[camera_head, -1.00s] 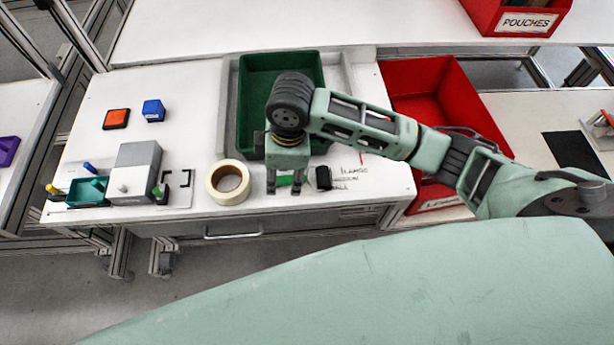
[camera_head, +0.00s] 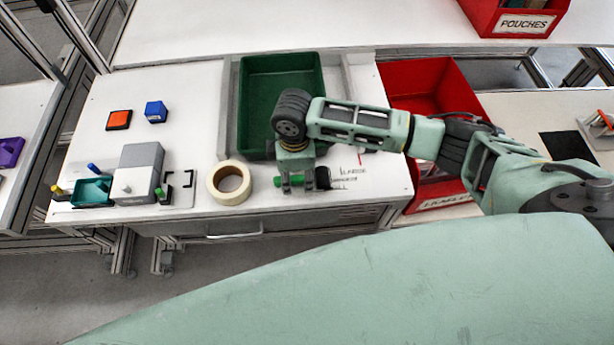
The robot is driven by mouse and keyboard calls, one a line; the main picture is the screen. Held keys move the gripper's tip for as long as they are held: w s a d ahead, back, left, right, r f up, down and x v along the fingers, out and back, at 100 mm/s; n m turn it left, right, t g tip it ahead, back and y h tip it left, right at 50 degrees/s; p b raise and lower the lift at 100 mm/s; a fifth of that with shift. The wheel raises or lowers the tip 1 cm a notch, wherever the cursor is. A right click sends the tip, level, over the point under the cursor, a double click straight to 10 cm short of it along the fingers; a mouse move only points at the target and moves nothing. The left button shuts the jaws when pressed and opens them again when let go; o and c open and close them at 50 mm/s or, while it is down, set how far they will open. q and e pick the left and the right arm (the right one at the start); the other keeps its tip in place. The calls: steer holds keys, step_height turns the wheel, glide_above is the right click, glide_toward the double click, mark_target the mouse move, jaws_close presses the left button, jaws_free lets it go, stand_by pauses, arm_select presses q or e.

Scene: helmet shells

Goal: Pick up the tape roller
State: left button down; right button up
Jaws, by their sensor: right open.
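The tape roller (camera_head: 322,178), with a green handle and a dark roller end, lies near the front edge of the white table. My right gripper (camera_head: 297,187) points down over its green handle, with its fingers open. The fingers and palm hide part of the handle, and green shows to the left of and between the fingers. I cannot tell whether the fingers touch it. My left gripper is out of view.
A cream tape roll (camera_head: 229,183) lies left of my right gripper. A green bin (camera_head: 262,85) stands behind, and a red bin (camera_head: 462,95) to the right. A grey box (camera_head: 141,160), a blue block (camera_head: 156,111) and an orange-topped block (camera_head: 118,119) are further left.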

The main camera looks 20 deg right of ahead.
steer(key=shift+c, duration=0.2)
jaws_close()
steer(key=shift+r, duration=0.1)
